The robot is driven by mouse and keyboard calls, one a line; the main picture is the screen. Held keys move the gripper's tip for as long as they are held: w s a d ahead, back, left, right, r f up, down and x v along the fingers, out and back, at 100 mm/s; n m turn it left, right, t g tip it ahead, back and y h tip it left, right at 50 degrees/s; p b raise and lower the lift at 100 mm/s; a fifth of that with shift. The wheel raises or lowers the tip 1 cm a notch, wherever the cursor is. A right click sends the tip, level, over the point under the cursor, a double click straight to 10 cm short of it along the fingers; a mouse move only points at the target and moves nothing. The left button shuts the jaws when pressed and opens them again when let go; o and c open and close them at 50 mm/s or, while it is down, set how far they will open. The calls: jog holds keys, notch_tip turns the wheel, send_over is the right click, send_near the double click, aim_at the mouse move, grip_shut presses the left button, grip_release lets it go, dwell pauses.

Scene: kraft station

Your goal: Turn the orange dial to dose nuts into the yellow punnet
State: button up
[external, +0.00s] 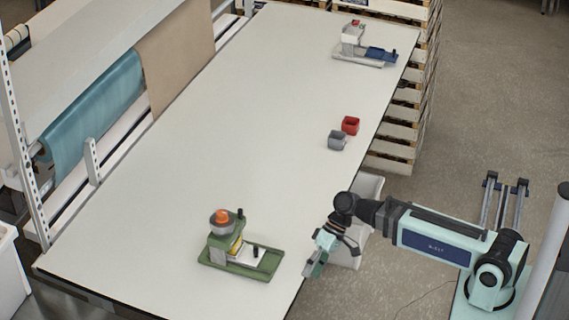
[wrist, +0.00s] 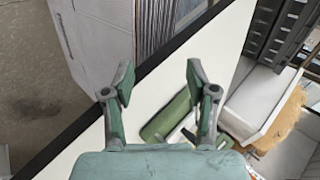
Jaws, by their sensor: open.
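A green dispenser (external: 218,252) stands on the near part of the white table, with an orange dial (external: 221,215) on top. A small yellow patch (external: 236,245), likely the yellow punnet, shows low in the dispenser, mostly hidden. My gripper (external: 310,272) is at the table's right edge, to the right of the dispenser and apart from it. In the wrist view my gripper (wrist: 159,80) has its two fingers spread, with nothing between them. Part of the green dispenser (wrist: 167,117) shows behind the right finger; the dial is not clearly visible there.
A red punnet (external: 350,124) and a grey punnet (external: 337,140) stand near the table's right edge. A second dispenser with a blue base (external: 378,54) stands at the far end. The middle of the white table (external: 240,130) is clear.

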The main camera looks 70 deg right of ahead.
jog(key=w+d+r+n, duration=0.1)
jog(key=w+r, duration=0.1)
jog(key=w+d+r+n+b, duration=0.1)
jog(key=w, duration=0.1)
jog(key=w+d+r+n+t+y+b, duration=0.1)
jog(key=w+r, duration=0.1)
jog(key=w, duration=0.1)
jog(key=shift+r, duration=0.3)
jog(key=w+d+r+n+t+y+b, duration=0.1)
jog(key=w+d+r+n+y+b, duration=0.1)
jog(key=w+d+r+n, duration=0.35)
jog(key=n+t+y+b, duration=0.1)
jog(key=n+b, duration=0.1)
jog(key=n, duration=0.6)
send_near(221, 213)
jog(key=p+x, duration=0.6)
jog(key=x, duration=0.4)
jog(key=shift+w+a+f, duration=0.1)
jog(key=shift+w+a, duration=0.05)
grip_shut()
